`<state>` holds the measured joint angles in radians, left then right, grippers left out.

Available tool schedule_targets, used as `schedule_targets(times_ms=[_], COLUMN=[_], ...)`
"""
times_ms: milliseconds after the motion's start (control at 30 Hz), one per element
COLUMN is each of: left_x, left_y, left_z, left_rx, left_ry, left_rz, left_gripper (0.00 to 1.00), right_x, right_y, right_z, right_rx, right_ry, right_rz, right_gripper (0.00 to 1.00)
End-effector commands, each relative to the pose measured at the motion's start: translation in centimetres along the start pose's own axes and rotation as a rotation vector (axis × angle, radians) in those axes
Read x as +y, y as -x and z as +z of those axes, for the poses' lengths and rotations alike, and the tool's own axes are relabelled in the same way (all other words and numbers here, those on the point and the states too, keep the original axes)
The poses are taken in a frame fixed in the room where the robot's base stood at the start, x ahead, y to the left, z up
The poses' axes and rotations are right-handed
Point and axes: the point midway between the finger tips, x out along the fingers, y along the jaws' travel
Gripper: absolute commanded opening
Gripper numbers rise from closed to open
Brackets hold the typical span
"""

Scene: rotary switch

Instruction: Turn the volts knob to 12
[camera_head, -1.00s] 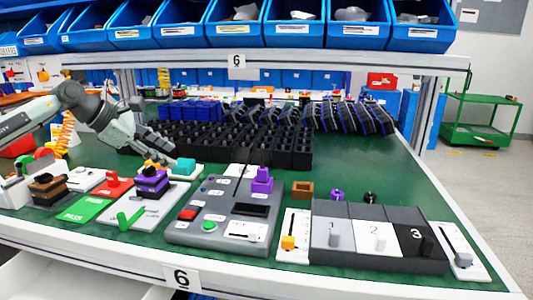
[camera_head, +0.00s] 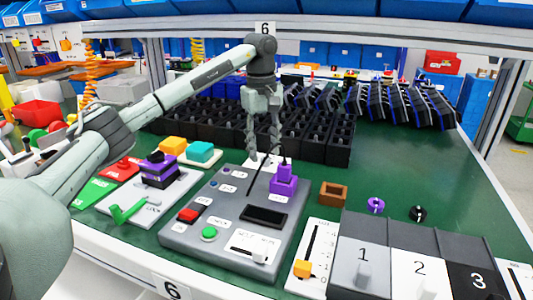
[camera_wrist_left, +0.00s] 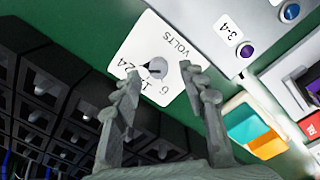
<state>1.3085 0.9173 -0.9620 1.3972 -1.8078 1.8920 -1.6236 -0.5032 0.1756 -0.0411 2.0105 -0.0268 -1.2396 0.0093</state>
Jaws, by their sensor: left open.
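The volts knob (camera_wrist_left: 155,68) is a grey round knob on a white plate (camera_wrist_left: 175,45) printed VOLTS, 6 and 24; another number between these is partly hidden. In the head view the plate (camera_head: 262,160) lies behind the grey control panel, and the knob there is hidden by the fingers. My left gripper (camera_head: 264,155) points down over the plate. In the left wrist view its open fingers (camera_wrist_left: 146,68) are on either side of the knob with gaps; I cannot tell whether they touch it. My right gripper is in neither view.
Several black bins (camera_head: 315,135) stand close beside and behind the plate. The grey control panel (camera_head: 222,215) with a purple block (camera_head: 284,182) is in front. Teal (camera_head: 200,151) and orange (camera_head: 173,145) blocks lie to the left.

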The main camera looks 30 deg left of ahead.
Motion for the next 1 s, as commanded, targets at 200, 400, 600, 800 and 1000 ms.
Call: schedule_targets(times_ms=[200, 400, 600, 800, 1000], left_x=[0.0, 0.0, 0.0, 0.0, 0.0], left_y=[-1.8, -2.0, -2.0, -2.0, -1.9], left_z=[0.0, 0.0, 0.0, 0.0, 0.0], left_rx=[0.001, 0.001, 0.0, 0.0, 0.0], left_ry=[0.0, 0.0, 0.001, 0.001, 0.004], left_rz=[0.001, 0.002, 0.002, 0.002, 0.002], left_gripper=[0.42, 0.42, 0.26, 0.01, 0.0], right_x=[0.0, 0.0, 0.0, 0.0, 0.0], right_y=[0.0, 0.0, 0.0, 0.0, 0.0], right_z=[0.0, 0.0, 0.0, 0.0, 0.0], right_rx=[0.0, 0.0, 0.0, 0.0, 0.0], right_ry=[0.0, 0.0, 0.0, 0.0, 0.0], right_rz=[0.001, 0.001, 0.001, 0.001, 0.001], right_gripper=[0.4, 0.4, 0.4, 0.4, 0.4])
